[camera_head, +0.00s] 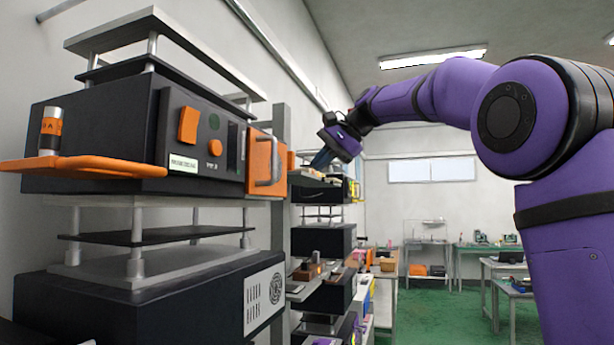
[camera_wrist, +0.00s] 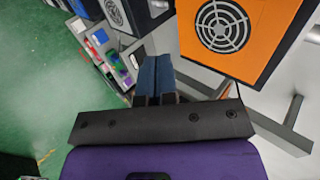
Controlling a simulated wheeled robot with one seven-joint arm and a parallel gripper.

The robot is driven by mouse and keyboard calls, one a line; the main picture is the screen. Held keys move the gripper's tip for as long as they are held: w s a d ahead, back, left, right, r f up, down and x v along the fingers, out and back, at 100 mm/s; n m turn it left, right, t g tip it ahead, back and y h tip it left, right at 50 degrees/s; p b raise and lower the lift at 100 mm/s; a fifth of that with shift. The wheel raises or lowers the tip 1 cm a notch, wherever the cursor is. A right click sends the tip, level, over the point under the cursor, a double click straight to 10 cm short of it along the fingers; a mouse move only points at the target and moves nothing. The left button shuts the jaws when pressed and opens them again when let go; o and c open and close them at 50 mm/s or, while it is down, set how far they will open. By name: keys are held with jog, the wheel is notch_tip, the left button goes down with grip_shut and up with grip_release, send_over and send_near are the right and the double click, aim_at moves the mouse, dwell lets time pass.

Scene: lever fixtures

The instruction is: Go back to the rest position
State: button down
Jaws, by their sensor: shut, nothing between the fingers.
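My gripper (camera_head: 322,158) is at the end of my raised purple arm, in the middle of the head view. It points down and to the left, near the row of black and orange machines. In the wrist view my gripper (camera_wrist: 155,72) shows two blue fingers side by side, shut with nothing between them. The nearest machine (camera_head: 90,125) has an orange panel with a grey handle (camera_head: 266,161) on its right end. In the head view the fingertips are small and partly lost against the machines behind.
An orange tray (camera_head: 85,168) sticks out from the near machine. A grey upright post (camera_head: 279,230) stands beside it. In the wrist view an orange panel with a round vent (camera_wrist: 223,27) is right of the fingers. Green floor (camera_head: 440,315) is open at right, with tables behind.

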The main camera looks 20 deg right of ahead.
jog(key=s+f+n+h, duration=0.7)
jog(key=s+f+n, duration=0.1)
jog(key=s+f, duration=2.4)
jog(key=s, duration=0.2)
jog(key=shift+s+d+f+g, duration=0.15)
jog(key=shift+s+g, duration=0.15)
jog(key=shift+s, duration=0.1)
